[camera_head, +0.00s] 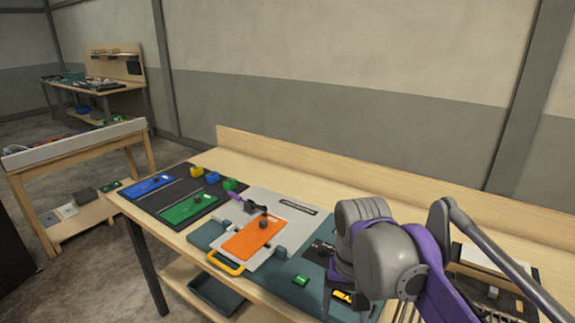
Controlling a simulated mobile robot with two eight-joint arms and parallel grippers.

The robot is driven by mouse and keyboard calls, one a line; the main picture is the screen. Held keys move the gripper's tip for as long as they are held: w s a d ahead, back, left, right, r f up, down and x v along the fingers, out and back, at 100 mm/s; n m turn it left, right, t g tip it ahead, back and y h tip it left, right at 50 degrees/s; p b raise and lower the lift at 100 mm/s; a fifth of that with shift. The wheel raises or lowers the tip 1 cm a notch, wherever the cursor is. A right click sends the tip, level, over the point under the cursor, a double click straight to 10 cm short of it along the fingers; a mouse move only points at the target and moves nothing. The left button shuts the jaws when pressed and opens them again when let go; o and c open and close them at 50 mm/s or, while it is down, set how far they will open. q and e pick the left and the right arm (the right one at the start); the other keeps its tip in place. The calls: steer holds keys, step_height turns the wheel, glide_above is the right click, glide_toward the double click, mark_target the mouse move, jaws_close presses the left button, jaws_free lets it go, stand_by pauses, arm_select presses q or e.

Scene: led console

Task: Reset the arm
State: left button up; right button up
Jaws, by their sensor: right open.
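My right arm, grey and purple, comes in from the right side of the head view. Its gripper (347,303) points down over the right part of the teal console board (283,284). The jaws are open, and I see nothing held between them; the arm's wrist hides part of the board behind it. A small display with yellow marks (343,296) shows by the jaws. A light grey plate with an orange panel (252,238) and a dark knob (264,223) lies on the board's left part, with a yellow handle (226,263) at its front. My left gripper is not in view.
A dark mat (170,196) with a blue panel (149,187) and a green panel (187,208) lies on the left of the bench. Blue, yellow and green blocks stand behind it. A small green block (300,280) lies on the teal board. A raised back edge (330,168) bounds the bench.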

steer(key=s+d+f+n+t, duration=0.1)
steer(key=s+d+f+t, duration=0.1)
steer(key=s+f, duration=0.4)
steer(key=s+d+f+n+t, duration=0.1)
steer(key=s+d+f+t, duration=0.2)
steer(key=s+f, duration=0.4)
step_height(320, 180, down, 4)
steer(key=shift+s+d+f, duration=0.1)
steer(key=shift+s+d, duration=0.2)
steer(key=shift+d, duration=0.5)
stand_by(0.4)
